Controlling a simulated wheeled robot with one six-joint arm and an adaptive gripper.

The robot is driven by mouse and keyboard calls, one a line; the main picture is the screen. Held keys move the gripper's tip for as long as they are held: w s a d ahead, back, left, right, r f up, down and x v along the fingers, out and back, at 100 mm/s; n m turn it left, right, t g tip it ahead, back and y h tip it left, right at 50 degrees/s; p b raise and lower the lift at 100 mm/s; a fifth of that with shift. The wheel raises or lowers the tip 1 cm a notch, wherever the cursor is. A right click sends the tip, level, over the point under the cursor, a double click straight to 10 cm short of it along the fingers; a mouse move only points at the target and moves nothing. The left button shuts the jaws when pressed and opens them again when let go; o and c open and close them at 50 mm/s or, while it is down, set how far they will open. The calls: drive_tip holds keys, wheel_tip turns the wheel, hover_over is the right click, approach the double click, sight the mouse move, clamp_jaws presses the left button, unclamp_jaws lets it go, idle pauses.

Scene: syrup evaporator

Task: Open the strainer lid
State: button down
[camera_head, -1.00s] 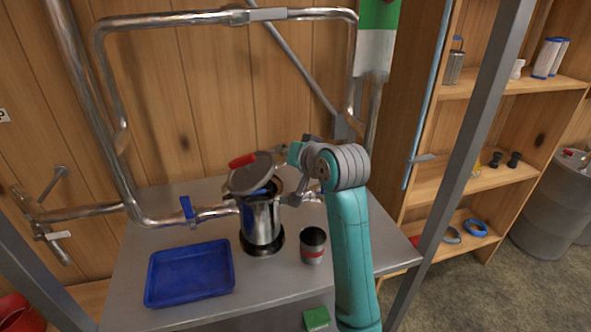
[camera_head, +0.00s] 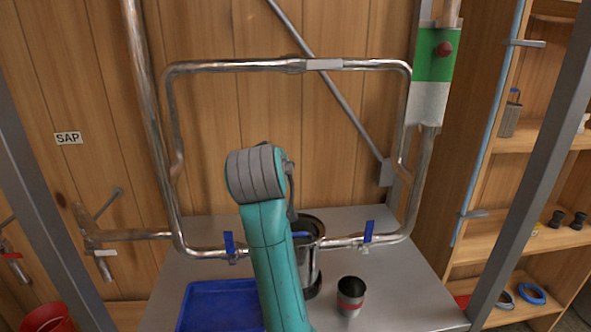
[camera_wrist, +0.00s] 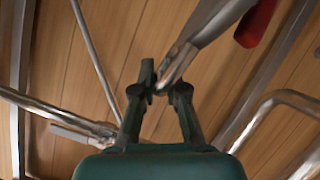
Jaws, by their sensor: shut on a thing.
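The strainer (camera_head: 313,272) is a metal cylinder on the bench, partly behind my arm in the head view. Its dark round top shows uncovered at the right, with a bit of blue (camera_head: 302,234) in it. In the wrist view my gripper (camera_wrist: 160,88) is shut on a metal tab of the strainer lid (camera_wrist: 212,22), which extends to the upper right. A red grip (camera_wrist: 258,22) shows beside the lid. In the head view my arm hides my fingertips and most of the lid, so its exact tilt cannot be told.
A blue tray (camera_head: 203,306) lies at the front left of the bench, partly behind my arm. Pipes with blue valve handles (camera_head: 229,243) (camera_head: 368,231) run on both sides. The bench's right part (camera_head: 410,285) is clear.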

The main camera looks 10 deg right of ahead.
drive_tip(key=shift+n+h, duration=0.5)
drive_tip(key=shift+n, duration=0.3)
drive_tip(key=shift+a, duration=2)
drive_tip(key=c, duration=1.2)
unclamp_jaws()
drive_tip(key=shift+r, duration=0.1)
drive_tip(key=v, duration=1.2)
